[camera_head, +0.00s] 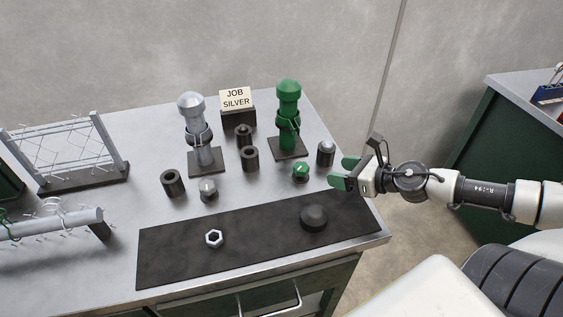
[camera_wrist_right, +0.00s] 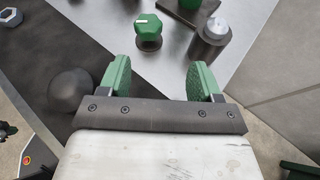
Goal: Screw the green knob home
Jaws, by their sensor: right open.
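The green knob (camera_head: 300,171) stands on the steel table in front of the green post (camera_head: 288,112). In the right wrist view the knob (camera_wrist_right: 147,28) has lobed edges, a pale mark on top and a short metal stem and collar below it. I cannot tell how far down its stem it sits. My right gripper (camera_head: 345,172) is right of the knob, near the table's right edge, open and empty. In the right wrist view its green fingers (camera_wrist_right: 160,75) are apart, with the knob beyond them and touched by neither. My left gripper does not show.
A silver-topped dark cylinder (camera_head: 325,154) stands close right of the knob. A dark dome (camera_head: 314,217) and hex nut (camera_head: 214,238) lie on the black mat (camera_head: 262,240). A silver post (camera_head: 193,120), silver knob (camera_head: 208,189) and "JOB SILVER" sign (camera_head: 236,100) stand left.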

